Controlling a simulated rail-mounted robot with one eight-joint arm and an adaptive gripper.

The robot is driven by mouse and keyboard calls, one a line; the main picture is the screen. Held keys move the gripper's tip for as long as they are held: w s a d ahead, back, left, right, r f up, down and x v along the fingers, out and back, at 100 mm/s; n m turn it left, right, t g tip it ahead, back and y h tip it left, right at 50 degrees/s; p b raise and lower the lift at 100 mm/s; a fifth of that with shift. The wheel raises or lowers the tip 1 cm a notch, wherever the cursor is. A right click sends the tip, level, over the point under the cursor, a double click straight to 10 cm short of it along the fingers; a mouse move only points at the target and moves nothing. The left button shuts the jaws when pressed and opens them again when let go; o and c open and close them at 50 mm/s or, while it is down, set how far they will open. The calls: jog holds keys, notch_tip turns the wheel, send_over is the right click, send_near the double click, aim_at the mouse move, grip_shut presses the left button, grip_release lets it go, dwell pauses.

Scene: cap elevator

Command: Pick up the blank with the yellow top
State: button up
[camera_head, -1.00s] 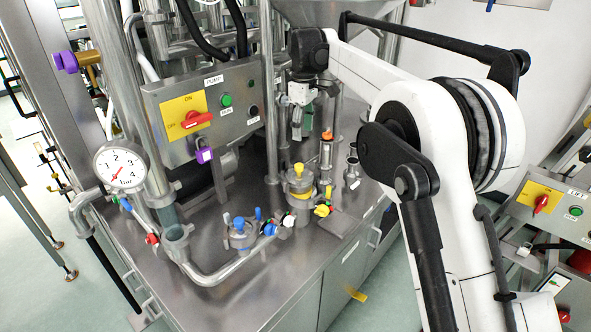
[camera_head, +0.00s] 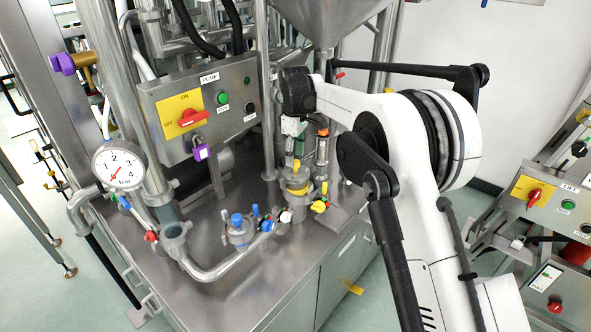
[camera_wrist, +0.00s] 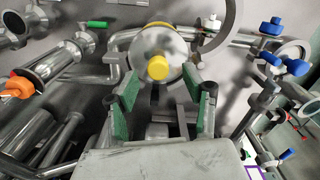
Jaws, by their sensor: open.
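The blank with the yellow top (camera_wrist: 158,67) shows in the wrist view as a round metal piece with a yellow knob at its middle. It sits just beyond my gripper (camera_wrist: 160,88), whose two green-padded fingers are spread apart to either side in the picture, with nothing held. In the head view the yellow top (camera_head: 297,168) is on a metal fitting on the steel bench. My gripper (camera_head: 292,152) hangs just above it, partly hiding it. Whether the fingers touch the blank cannot be told.
A blue-topped fitting (camera_head: 238,222) stands to the left. A yellow handle (camera_head: 320,205) and an orange-topped metal cylinder (camera_head: 322,150) are close on the right. The pump box (camera_head: 205,110) and vertical pipes stand behind. The front of the bench is bare.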

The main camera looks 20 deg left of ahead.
aim_at(296, 161)
notch_tip(296, 161, down, 4)
jog(key=shift+w+d+p, duration=0.15)
jog(key=shift+p, duration=0.2)
jog(key=shift+c, duration=0.3)
grip_shut()
